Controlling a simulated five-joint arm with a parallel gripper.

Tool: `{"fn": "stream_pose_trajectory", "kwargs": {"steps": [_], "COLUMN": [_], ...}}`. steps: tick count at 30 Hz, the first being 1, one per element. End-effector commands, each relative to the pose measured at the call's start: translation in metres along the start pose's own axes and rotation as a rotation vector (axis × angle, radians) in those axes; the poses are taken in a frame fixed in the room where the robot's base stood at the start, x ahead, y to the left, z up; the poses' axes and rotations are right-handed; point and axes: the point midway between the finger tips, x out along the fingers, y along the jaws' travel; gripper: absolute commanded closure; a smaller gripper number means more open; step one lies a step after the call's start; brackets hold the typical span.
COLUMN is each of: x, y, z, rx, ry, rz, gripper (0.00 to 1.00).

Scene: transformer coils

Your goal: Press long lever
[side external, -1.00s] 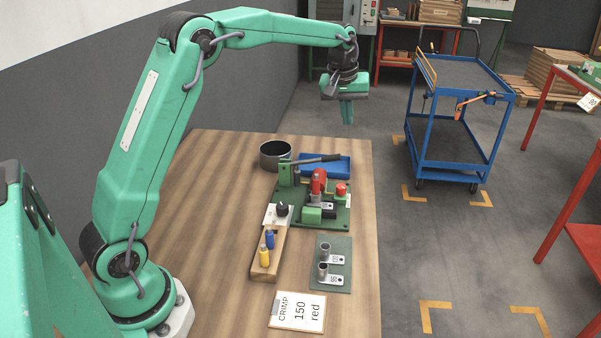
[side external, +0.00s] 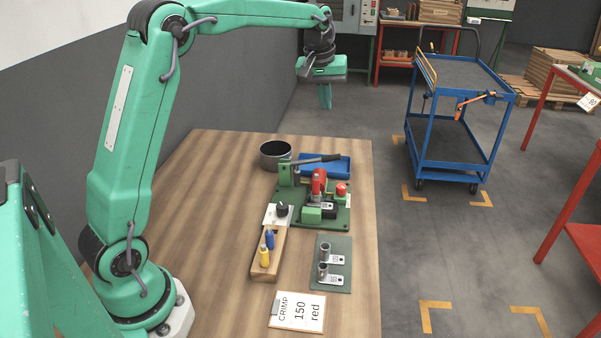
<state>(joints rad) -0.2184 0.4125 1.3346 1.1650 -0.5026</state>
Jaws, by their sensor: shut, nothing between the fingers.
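The long lever (side external: 318,160) is a dark grey bar on a green post at the left of the green press base (side external: 338,218). It lies nearly level and points right, in front of the blue tray. My gripper (side external: 325,97) is shut and empty, pointing down. It hangs in the air well above the lever and the back of the table, touching nothing. A red clamp part (side external: 318,180), a red button (side external: 341,189) and a green block (side external: 311,215) sit on the base. A black knob (side external: 281,210) is on a white plate at its left.
A dark round pot (side external: 274,152) and a blue tray (side external: 338,168) stand behind the press. A wooden block (side external: 262,267) holds a yellow and a blue piece. A green plate (side external: 334,283) carries two metal cylinders. A card (side external: 297,312) reads "CRIMP 150 red". The table's left side is clear.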

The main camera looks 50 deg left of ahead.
Motion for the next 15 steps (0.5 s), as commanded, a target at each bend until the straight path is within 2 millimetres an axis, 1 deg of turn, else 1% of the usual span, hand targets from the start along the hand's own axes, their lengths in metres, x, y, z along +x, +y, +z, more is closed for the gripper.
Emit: {"fn": "stream_pose_trajectory", "kwargs": {"steps": [10,15], "x": [0.002,0.012], "y": [0.000,0.000], "z": [0.000,0.000], "rx": [0.000,-0.001], "ry": [0.000,-0.002], "rz": [0.000,-0.001], "gripper": [1.00,1.00]}}
